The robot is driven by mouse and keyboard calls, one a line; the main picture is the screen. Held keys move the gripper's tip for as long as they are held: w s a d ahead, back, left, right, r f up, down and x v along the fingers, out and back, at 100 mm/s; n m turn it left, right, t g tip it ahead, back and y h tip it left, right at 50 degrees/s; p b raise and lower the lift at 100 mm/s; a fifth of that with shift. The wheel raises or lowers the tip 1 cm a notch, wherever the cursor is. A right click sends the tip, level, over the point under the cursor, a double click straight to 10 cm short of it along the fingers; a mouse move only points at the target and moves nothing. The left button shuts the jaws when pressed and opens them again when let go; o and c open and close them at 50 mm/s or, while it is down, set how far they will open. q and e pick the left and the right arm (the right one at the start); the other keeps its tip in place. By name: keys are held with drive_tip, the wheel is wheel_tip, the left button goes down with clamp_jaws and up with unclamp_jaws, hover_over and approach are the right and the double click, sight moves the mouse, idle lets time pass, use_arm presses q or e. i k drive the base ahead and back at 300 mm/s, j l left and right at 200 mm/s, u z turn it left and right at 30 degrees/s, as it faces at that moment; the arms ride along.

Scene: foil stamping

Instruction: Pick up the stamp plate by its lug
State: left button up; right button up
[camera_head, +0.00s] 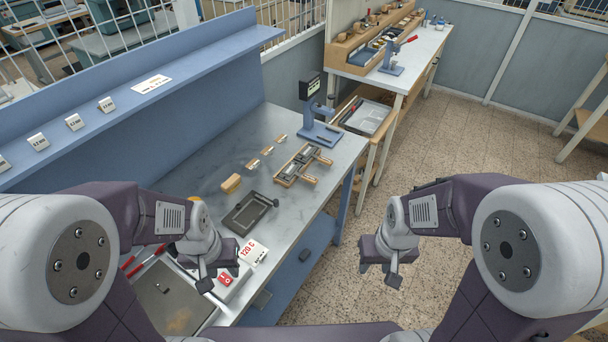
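A dark, shallow rectangular plate (247,213) lies on the grey metal bench top. A small dark block, possibly its lug, sits at its right corner. I cannot tell for certain whether this is the stamp plate. A wooden rack (290,180) holding metal pieces stands farther back. My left gripper (219,277) is open and empty, in front of the dark plate and apart from it, by the 120 C card. My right gripper (378,273) is open and empty, over the tiled floor to the right of the bench.
A white 120 C card (251,252) stands by a red-marked box at the front edge. A metal-topped tray (165,300) and red-handled tools are at front left. Small wooden blocks (231,184) and a blue stand (322,134) are farther back.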

sight(291, 169)
drive_tip(key=i+l+z, duration=0.2)
drive_tip(key=i+l, duration=0.2)
drive_tip(key=i+l+z, duration=0.2)
drive_tip(key=i+l, duration=0.15)
drive_tip(key=i, duration=0.25)
